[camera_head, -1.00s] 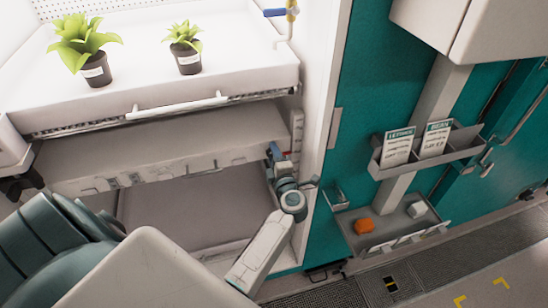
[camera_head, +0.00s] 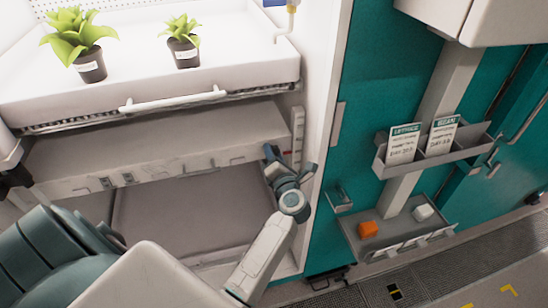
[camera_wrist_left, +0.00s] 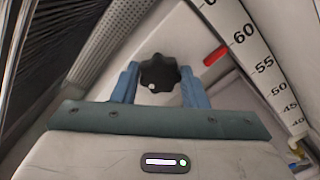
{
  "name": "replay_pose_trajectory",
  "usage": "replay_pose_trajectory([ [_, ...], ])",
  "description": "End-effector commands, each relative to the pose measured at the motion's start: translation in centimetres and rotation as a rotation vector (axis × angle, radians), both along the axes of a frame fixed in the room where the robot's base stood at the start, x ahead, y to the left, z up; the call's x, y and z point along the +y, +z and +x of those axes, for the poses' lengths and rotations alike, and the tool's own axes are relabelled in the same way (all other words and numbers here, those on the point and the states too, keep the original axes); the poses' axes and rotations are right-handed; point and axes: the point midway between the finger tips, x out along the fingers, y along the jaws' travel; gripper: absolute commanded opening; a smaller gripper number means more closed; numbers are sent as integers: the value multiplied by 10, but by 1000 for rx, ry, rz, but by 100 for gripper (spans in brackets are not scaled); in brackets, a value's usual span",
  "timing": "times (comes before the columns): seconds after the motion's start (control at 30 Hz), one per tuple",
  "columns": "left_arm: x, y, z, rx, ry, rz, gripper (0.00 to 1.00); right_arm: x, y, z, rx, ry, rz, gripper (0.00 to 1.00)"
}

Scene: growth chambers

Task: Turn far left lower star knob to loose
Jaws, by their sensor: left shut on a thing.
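The black star knob (camera_wrist_left: 160,73) shows in the left wrist view, with a lobed rim and a small pale spot on its face. My left gripper (camera_wrist_left: 159,84) has its two blue fingers on either side of the knob and is shut on it. In the head view my left gripper (camera_head: 272,160) is at the right-hand post of the rack, just below the plant tray's level, and hides the knob there. My right gripper is not in view.
A white tray (camera_head: 200,75) with two potted plants stands above a lower shelf (camera_head: 200,140). A scale strip (camera_wrist_left: 262,68) and a red part (camera_wrist_left: 215,56) are near the knob. A teal wall with a card holder (camera_head: 440,155) and a small shelf (camera_head: 352,238) stands right.

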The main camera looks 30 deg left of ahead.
Motion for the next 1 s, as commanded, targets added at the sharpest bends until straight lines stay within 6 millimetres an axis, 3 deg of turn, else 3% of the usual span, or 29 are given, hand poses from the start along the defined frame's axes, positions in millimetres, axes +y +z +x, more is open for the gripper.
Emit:
replay_pose_trajectory([
  [0.57, 0, 1, 0, -25, 0, -21, 17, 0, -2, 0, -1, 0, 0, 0],
  [0.6, 0, 1, 0, -25, 0, -21, 45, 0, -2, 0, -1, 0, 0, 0],
  [0.7, 0, 1, 0, -24, 0, -21, 61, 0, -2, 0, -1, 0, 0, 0],
  [1.0, -1, 0, 0, -23, 0, -19, 61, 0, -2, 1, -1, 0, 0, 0],
])
